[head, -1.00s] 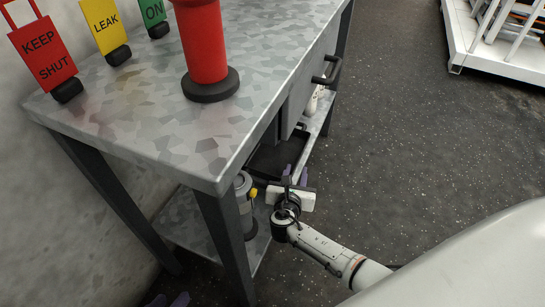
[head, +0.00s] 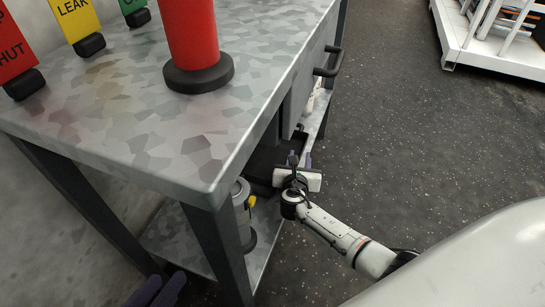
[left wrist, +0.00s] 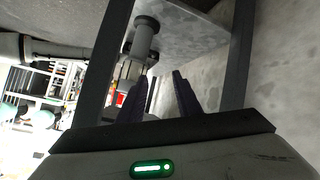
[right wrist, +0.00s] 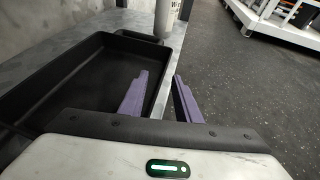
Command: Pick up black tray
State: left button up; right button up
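The black tray (right wrist: 95,85) lies on the table's lower shelf, empty, on the left of the right wrist view. In the head view only a dark part of it (head: 263,160) shows beneath the tabletop. My right gripper (right wrist: 161,75) is open at the tray's right side, near the shelf edge; it also shows in the head view (head: 300,158). I cannot tell whether the tray wall sits between its fingers. My left gripper (left wrist: 158,75) is open and empty near the table legs; its purple fingers (head: 160,285) show at the bottom left of the head view.
The metal table (head: 130,120) carries a red post (head: 193,45) and several signs. A grey cylinder (head: 240,205) stands on the lower shelf in front of the tray. Table legs (head: 222,250) frame the shelf. Floor at right (head: 420,140) is clear up to a white rack (head: 490,45).

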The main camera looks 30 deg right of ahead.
jog(key=shift+s, duration=0.1)
grip_shut()
jog(key=shift+r, duration=0.25)
